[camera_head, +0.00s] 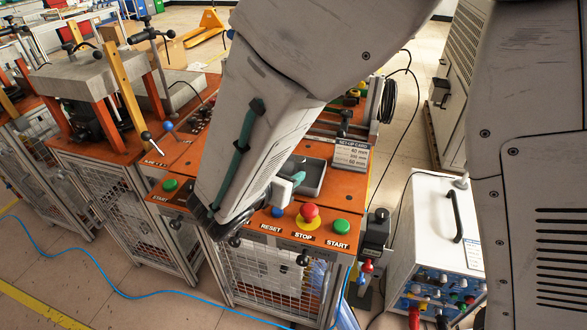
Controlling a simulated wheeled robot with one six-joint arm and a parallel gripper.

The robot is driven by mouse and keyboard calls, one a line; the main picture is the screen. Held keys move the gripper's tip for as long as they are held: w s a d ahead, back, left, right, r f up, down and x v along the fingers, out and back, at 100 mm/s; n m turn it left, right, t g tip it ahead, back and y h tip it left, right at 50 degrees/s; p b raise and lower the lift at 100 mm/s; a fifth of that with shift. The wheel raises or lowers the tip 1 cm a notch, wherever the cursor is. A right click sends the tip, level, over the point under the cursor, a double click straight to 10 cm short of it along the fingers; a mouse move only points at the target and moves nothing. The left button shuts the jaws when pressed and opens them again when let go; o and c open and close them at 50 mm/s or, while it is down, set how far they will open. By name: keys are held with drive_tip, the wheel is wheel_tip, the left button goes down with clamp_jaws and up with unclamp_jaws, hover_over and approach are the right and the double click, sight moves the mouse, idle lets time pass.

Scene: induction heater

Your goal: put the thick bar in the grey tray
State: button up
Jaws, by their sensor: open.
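A grey tray (313,178) lies on the orange bench top, right of my arm's lower end. My arm comes down from the top of the view and covers the middle of this bench and part of the tray. My gripper's fingers are hidden behind my arm. A small white and teal part shows at the tray's left edge; I cannot tell what it belongs to. I cannot make out the thick bar.
A set-up card (351,155) stands behind the tray. A red stop button (308,213) and a green start button (341,227) line the front edge. A white cabinet (430,235) stands at right. A blue hose (110,291) crosses the floor.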

drive_tip(key=v, duration=0.6)
drive_tip(key=shift+s+a+r, duration=0.1)
drive_tip(key=shift+s+a, duration=0.1)
drive_tip(key=shift+s, duration=0.1)
drive_tip(key=s+d+r+m+g, duration=0.1)
drive_tip(key=d+r+m+g, duration=0.15)
drive_tip(key=d+m, duration=0.35)
drive_tip(key=s+d+r+m+g+h, duration=0.1)
drive_tip(key=d+r+m+g, duration=0.15)
drive_tip(key=d, duration=0.55)
drive_tip(key=s+d+r+m+g, duration=0.1)
drive_tip(key=d+r+m+g, duration=0.15)
drive_tip(key=d+m, duration=0.35)
drive_tip(key=s+d+r+m+g+y, duration=0.2)
drive_tip(key=s+d+m+y, duration=0.6)
drive_tip(key=s+m, duration=0.6)
drive_tip(key=shift+s+d+r+m, duration=0.25)
drive_tip(key=shift+d+r+m, duration=0.2)
drive_tip(key=shift+r, duration=0.2)
